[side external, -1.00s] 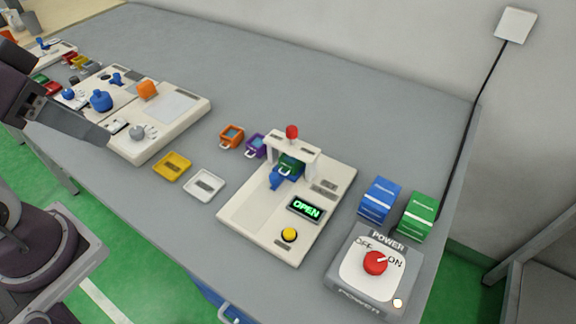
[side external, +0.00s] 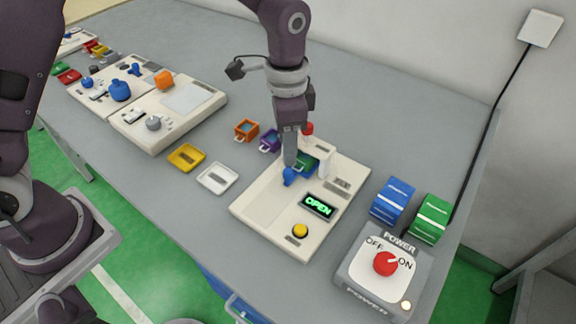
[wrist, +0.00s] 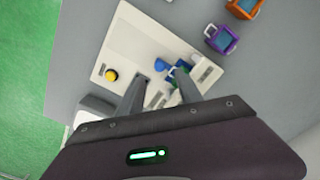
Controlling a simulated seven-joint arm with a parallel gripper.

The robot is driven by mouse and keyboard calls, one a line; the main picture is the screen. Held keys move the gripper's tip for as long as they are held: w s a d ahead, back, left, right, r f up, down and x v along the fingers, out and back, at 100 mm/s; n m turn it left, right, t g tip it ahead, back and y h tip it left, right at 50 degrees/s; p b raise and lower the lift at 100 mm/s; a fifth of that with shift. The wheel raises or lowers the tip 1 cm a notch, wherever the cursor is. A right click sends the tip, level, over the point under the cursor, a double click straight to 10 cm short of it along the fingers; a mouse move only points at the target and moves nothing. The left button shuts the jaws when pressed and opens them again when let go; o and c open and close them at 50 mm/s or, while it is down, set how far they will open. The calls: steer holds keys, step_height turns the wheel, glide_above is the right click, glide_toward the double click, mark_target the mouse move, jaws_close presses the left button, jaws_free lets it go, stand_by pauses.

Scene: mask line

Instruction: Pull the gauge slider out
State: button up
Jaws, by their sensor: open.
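A cream station (side external: 270,205) with a lit "OPEN" display (side external: 318,205) carries a white arch with a red top (side external: 307,128). A blue piece (side external: 288,177) sticks out at the arch, beside a green part (side external: 306,162) with a pale loop; which of these is the gauge slider I cannot tell. The blue piece also shows in the wrist view (wrist: 159,64). My gripper (wrist: 161,80) is open and points down close to the arch, its fingertips apart on either side of this area. Whether it touches anything is hidden; my fingers cover part of the arch.
A yellow button (side external: 300,230) is on the station. A red-knobbed power box (side external: 385,264) and blue (side external: 392,201) and green (side external: 430,218) boxes stand to the right. Orange (side external: 246,129) and purple (side external: 270,140) loop-handled pieces and yellow (side external: 187,157) and white (side external: 217,178) trays lie left.

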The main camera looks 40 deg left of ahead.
mark_target(288, 171)
step_height(288, 171, down, 8)
steer(key=shift+r, duration=0.25)
jaws_close()
steer(key=shift+d+r, duration=0.1)
stand_by(1.2)
